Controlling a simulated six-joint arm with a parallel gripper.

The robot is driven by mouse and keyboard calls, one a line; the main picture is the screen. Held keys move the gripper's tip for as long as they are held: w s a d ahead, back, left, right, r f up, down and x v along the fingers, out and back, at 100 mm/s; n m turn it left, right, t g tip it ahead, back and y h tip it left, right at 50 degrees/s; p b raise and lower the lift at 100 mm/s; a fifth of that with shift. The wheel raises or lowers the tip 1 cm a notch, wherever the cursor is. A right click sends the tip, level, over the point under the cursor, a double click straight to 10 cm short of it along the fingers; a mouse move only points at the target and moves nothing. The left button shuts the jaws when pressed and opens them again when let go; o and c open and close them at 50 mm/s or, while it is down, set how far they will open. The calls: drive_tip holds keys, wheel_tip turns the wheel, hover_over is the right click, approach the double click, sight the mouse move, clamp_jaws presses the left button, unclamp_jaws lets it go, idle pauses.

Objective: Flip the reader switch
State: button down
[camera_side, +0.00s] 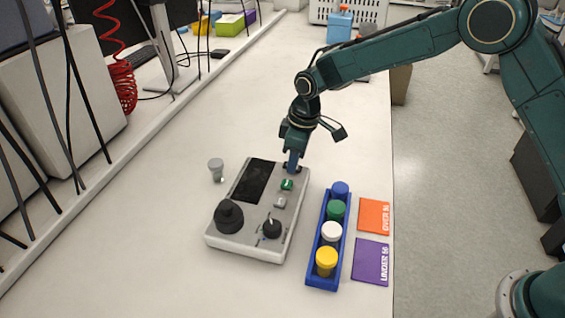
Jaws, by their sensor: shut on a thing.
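The reader (256,252) is a grey box with a dark screen (257,180), a green button (287,185), a grey button (280,203), a black knob (271,229) and a large black round part (228,215). My gripper (291,167) points down at the reader's far right corner. Its fingers are shut on a small dark part there, which appears to be the reader switch. The fingers hide most of that switch, so its position cannot be told.
A blue rack (322,283) with blue, green, white and yellow capped vials stands right of the reader. Orange (374,216) and purple (370,262) cards lie beyond it near the table edge. A grey-capped vial (216,168) stands left of the reader.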

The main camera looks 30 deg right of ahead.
drive_tip(key=shift+d+t+y, duration=0.1)
drive_tip(key=shift+t+y, duration=0.2)
drive_tip(key=c, duration=1.2)
unclamp_jaws()
drive_tip(key=shift+c, duration=0.2)
drive_tip(key=shift+r, duration=0.1)
drive_tip(key=v, duration=1.3)
drive_tip(key=shift+r, duration=0.3)
drive_tip(key=shift+s+d, duration=0.15)
drive_tip(key=shift+s, duration=0.05)
